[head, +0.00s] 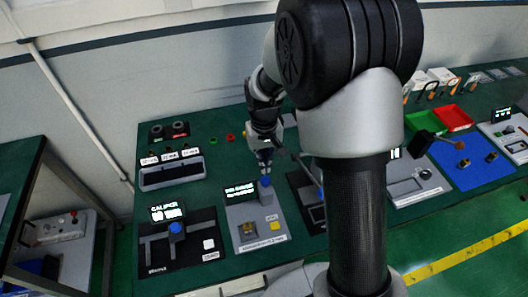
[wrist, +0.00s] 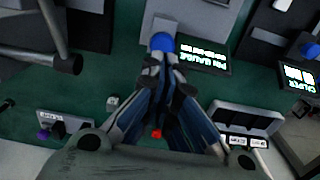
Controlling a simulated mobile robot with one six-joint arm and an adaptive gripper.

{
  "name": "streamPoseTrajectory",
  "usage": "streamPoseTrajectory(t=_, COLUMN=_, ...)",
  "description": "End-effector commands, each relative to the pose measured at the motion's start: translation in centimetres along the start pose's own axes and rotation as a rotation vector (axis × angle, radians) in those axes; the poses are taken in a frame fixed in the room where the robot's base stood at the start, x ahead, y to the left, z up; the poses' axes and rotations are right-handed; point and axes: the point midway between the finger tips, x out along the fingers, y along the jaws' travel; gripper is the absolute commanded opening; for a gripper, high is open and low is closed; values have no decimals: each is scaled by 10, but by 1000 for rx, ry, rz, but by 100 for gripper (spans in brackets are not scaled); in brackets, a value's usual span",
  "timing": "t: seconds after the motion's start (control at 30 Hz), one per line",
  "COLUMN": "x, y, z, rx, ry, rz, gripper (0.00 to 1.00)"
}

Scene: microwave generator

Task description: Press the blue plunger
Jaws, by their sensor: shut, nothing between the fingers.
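A blue plunger (head: 265,182) with a round top stands on the grey pin gauge station (head: 240,215), right of its lit display. The plunger also shows in the wrist view (wrist: 162,42), just beyond my fingertips. My gripper (head: 264,163) is shut and empty, pointing down over the plunger in the head view. In the wrist view its fingertips (wrist: 162,65) lie close to the plunger; I cannot tell whether they touch. A second blue knob (head: 176,228) stands on the black caliper station (head: 153,254) to the left.
A grey slotted block (head: 172,175) lies behind the caliper station. A black station (head: 306,208) stands right of the pin gauge station, partly behind my arm. Red (head: 453,118) and green (head: 426,122) trays sit farther right.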

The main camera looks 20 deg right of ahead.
Motion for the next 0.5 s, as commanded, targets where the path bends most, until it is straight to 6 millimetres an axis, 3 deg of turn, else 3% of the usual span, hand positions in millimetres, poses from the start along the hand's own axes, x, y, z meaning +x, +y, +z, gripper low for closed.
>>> streamPoseTrajectory(t=0.03, x=12, y=0, z=1, rx=0, ry=-3, rz=0, gripper=0)
streamPoseTrajectory(t=0.2, x=32, y=0, z=0, rx=0, ry=-1, rz=0, gripper=0)
streamPoseTrajectory(t=0.5, x=39, y=0, z=0, rx=0, ry=1, rz=0, gripper=0)
